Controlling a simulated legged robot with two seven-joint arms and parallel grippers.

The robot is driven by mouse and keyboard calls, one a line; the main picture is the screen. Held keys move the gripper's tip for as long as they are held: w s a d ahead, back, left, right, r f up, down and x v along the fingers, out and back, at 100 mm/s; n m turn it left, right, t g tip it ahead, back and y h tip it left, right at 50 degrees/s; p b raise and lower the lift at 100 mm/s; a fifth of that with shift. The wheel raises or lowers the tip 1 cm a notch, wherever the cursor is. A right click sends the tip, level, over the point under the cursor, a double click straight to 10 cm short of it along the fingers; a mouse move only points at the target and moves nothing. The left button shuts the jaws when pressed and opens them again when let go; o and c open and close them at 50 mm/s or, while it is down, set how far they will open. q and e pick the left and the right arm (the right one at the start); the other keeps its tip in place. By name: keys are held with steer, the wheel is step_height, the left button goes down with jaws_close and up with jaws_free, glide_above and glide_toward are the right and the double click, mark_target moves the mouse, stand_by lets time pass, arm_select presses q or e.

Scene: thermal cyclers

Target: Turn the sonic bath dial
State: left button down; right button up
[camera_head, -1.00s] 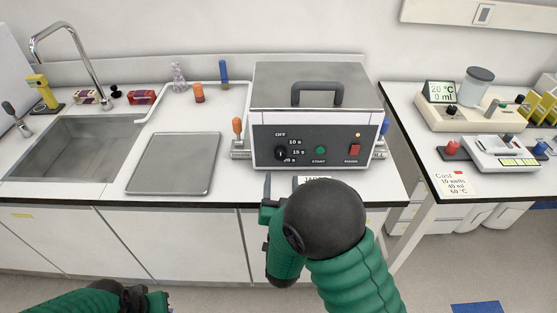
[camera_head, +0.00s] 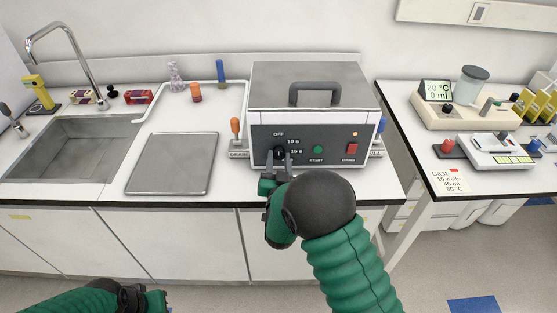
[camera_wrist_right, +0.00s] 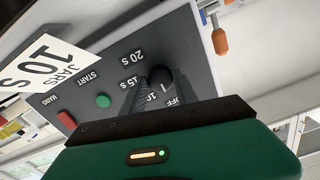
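The sonic bath (camera_head: 315,88) is a grey box with a lid handle and a dark front panel. Its black dial (camera_wrist_right: 160,76) sits at the panel's left, beside the marks OFF, 10 s, 15 s and 20 s. My right gripper (camera_head: 279,158) is at the dial in the head view, its two fingers apart, one on each side. In the wrist view, the right gripper's fingers (camera_wrist_right: 157,97) reach the dial and partly cover it; I cannot tell whether they touch it. The dial's exact setting is unclear. My left gripper (camera_head: 135,298) is low at the left edge, its fingers unclear.
A green START button (camera_wrist_right: 103,101) and a red switch (camera_head: 352,148) are on the same panel. A card reading JARS 10 s (camera_wrist_right: 42,65) lies before the bath. An orange-handled tool (camera_head: 236,128) stands just left of it. A metal tray (camera_head: 172,163) lies further left.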

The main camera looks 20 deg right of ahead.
jaws_close()
steer(key=shift+f, duration=0.1)
steer(key=shift+f+m+b, duration=0.15)
steer(key=shift+m+b, duration=0.55)
steer(key=shift+b, duration=0.3)
steer(key=m+b, duration=0.5)
steer(key=b, duration=0.1)
steer(key=shift+f+m+b, duration=0.1)
steer(key=shift+m+b, duration=1.6)
steer(key=shift+r, duration=0.2)
steer(key=o, duration=0.9)
jaws_free()
steer(key=shift+c, duration=0.2)
